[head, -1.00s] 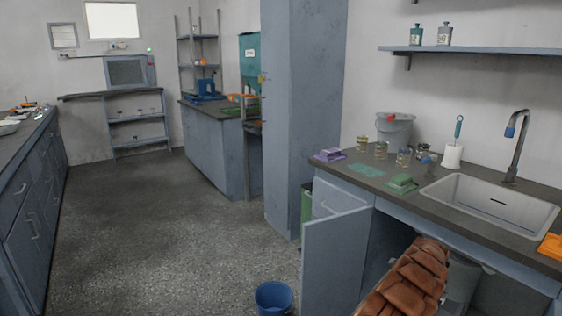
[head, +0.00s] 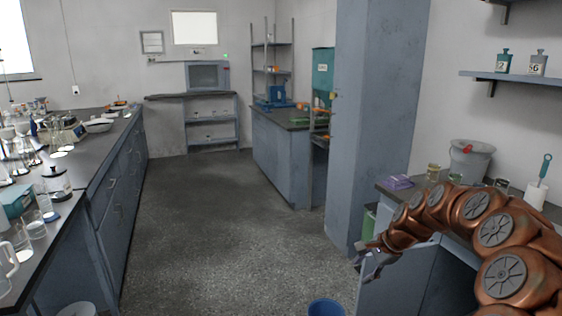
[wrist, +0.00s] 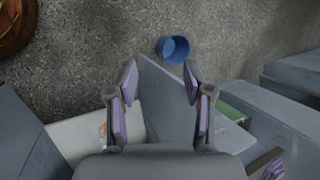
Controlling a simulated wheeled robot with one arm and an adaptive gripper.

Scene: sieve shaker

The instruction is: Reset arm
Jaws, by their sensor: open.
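My copper-coloured arm arches in from the right edge of the head view. My gripper (head: 372,248) hangs at its end, in front of the open cabinet door under the sink counter. In the wrist view my gripper (wrist: 160,78) has its two purple-padded fingers spread wide, with nothing held between them. The blue-grey cabinet door (wrist: 168,95) shows below and between the fingers; whether they touch it I cannot tell.
A blue bucket (head: 326,307) stands on the floor near the door; it also shows in the wrist view (wrist: 173,49). The left counter (head: 92,150) carries much glassware. A blue-grey pillar (head: 372,120) stands left of the sink counter. The floor between the counters is clear.

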